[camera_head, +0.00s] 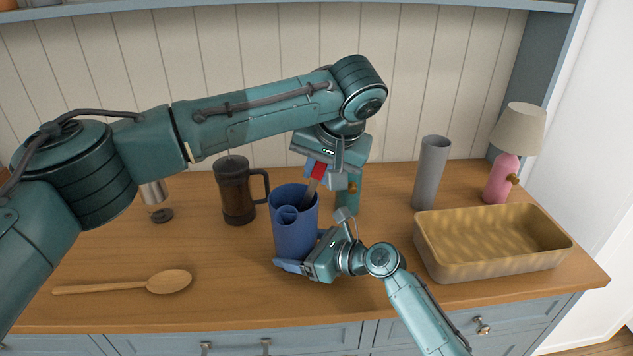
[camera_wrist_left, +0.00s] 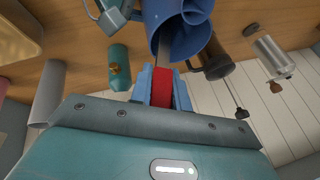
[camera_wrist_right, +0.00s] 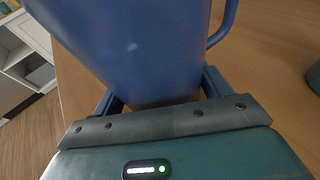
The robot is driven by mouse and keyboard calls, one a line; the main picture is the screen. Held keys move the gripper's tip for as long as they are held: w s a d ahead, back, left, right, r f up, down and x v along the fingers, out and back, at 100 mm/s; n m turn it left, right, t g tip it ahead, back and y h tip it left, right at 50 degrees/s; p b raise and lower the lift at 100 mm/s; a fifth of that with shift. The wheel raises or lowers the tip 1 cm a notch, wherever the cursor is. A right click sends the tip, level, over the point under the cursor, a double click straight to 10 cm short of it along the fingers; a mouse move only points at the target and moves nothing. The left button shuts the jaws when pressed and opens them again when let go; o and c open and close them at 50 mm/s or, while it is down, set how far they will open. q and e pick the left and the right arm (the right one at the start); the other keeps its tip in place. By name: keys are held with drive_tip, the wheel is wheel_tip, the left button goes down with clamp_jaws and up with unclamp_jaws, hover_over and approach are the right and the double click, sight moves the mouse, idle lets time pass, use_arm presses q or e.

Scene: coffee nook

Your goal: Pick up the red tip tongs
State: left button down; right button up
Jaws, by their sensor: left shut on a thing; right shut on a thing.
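The tongs' red tip (camera_head: 318,170) sticks up above the blue utensil holder (camera_head: 293,232), and the grey shaft leans down into the holder. My left gripper (camera_head: 326,176) is shut on the red tip from above. In the left wrist view the red tip (camera_wrist_left: 161,88) sits between the blue fingers, with the shaft running into the holder (camera_wrist_left: 185,35). My right gripper (camera_head: 300,258) is shut on the lower part of the holder, which stands on the counter. In the right wrist view the holder's wall (camera_wrist_right: 140,50) fills the space between the fingers. The tongs' lower end is hidden inside the holder.
A dark French press (camera_head: 236,190) stands left of the holder. A wooden spoon (camera_head: 168,281) lies at the front left. A teal object (camera_head: 348,192) stands behind the holder.

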use_arm(q)
wheel_tip(320, 180, up, 16)
drive_tip(key=shift+r, duration=0.2)
use_arm(e)
drive_tip(key=o, duration=0.8)
